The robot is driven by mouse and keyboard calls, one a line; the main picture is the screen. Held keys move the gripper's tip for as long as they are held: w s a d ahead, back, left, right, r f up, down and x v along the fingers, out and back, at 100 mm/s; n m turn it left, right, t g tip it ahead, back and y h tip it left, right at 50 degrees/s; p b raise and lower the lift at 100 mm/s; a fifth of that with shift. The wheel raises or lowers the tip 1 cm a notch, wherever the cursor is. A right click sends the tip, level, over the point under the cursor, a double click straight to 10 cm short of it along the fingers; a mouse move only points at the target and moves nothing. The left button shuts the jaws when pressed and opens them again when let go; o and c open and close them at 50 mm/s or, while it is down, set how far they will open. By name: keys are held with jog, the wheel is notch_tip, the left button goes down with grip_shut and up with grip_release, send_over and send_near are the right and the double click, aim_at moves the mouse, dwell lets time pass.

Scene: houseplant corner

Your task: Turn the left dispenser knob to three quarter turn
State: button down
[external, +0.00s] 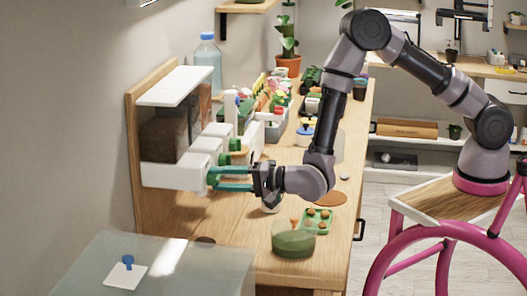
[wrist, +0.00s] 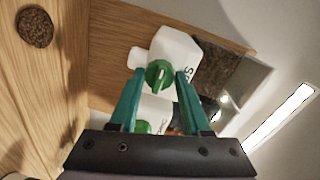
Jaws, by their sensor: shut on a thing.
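The dispenser (external: 172,176) is a row of white blocks with clear bins above, on a wooden stand at the left of the bench. The left dispenser knob (wrist: 158,75) is green and round, with a pale mark across its face that stands roughly upright in the wrist view. My gripper (wrist: 160,74) has teal fingers, one on each side of this knob, shut on it. In the external view my gripper (external: 217,179) reaches in level from the right, and its fingers mostly hide the knob. A second green knob (wrist: 141,127) shows lower, partly behind my gripper.
A green round pot (external: 293,243) and a small green tray (external: 328,226) stand on the bench at the front right. A blue-capped bottle (external: 207,62) stands behind the dispenser. Plants and pots crowd the back.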

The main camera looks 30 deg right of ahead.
jog(key=shift+f, duration=0.1)
jog(key=shift+c, duration=1.8)
grip_release()
jog(key=shift+d, duration=0.1)
jog(key=v, duration=1)
jog(key=shift+s+d, duration=0.2)
jog(key=shift+s, duration=0.1)
jog(key=shift+w, duration=0.1)
